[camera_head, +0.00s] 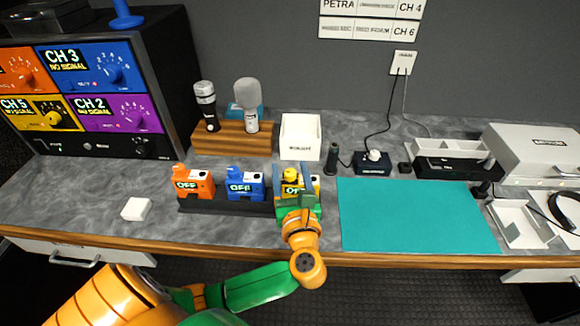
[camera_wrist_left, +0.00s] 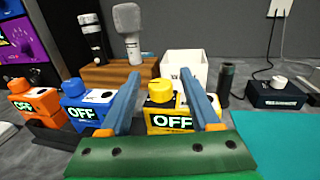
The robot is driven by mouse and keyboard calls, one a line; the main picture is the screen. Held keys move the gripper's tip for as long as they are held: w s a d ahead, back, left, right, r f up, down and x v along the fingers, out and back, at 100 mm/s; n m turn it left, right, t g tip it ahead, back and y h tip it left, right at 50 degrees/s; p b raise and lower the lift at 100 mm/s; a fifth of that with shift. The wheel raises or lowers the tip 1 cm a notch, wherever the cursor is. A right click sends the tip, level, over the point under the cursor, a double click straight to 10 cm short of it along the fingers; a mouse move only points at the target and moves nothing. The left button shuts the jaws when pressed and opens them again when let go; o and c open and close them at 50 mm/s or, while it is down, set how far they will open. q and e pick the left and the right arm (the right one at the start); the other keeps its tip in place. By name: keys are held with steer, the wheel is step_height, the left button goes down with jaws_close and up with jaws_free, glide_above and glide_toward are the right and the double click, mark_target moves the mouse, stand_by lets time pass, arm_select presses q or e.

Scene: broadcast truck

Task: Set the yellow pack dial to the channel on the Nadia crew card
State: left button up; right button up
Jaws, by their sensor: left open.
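The yellow pack (camera_head: 290,189) stands at the right end of a dark rack (camera_head: 228,207) and its display reads OFF. Its yellow dial (camera_wrist_left: 161,90) is on top. My left gripper (camera_wrist_left: 159,75) is open, with one finger on each side of the dial in the wrist view. Gaps show between dial and fingers, and I cannot tell the depth between them. Wall cards (camera_head: 371,8) show PETRA with CH 4, and a second row with CH 6 whose name is too small to read. I cannot make out a Nadia card. My right gripper is out of view.
An orange pack (camera_head: 193,186) and a blue pack (camera_head: 243,186) share the rack, both reading OFF. Behind are a wooden block (camera_head: 232,138) with microphones and a white bin (camera_head: 301,137). A four-panel receiver (camera_head: 88,90) stands left. A teal mat (camera_head: 415,215) lies clear at right.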

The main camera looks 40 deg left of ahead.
arm_select(q)
jaws_close()
steer(key=shift+m+t+h, duration=0.3)
steer(key=m+t+h, duration=0.2)
steer(key=m+h, duration=0.1)
steer(key=h, duration=0.1)
steer(key=shift+m+t+h, duration=0.3)
steer(key=shift+t+h, duration=0.1)
steer(key=m+t+h, duration=0.1)
steer(key=m+h, duration=0.1)
steer(key=h, duration=0.2)
steer(key=shift+m, duration=0.4)
steer(key=m+h, duration=0.2)
steer(key=h, duration=0.1)
steer(key=shift+f, duration=0.1)
steer(key=shift+m+h+b, duration=0.8)
steer(key=shift+m+h, duration=0.1)
steer(key=shift+h, duration=1)
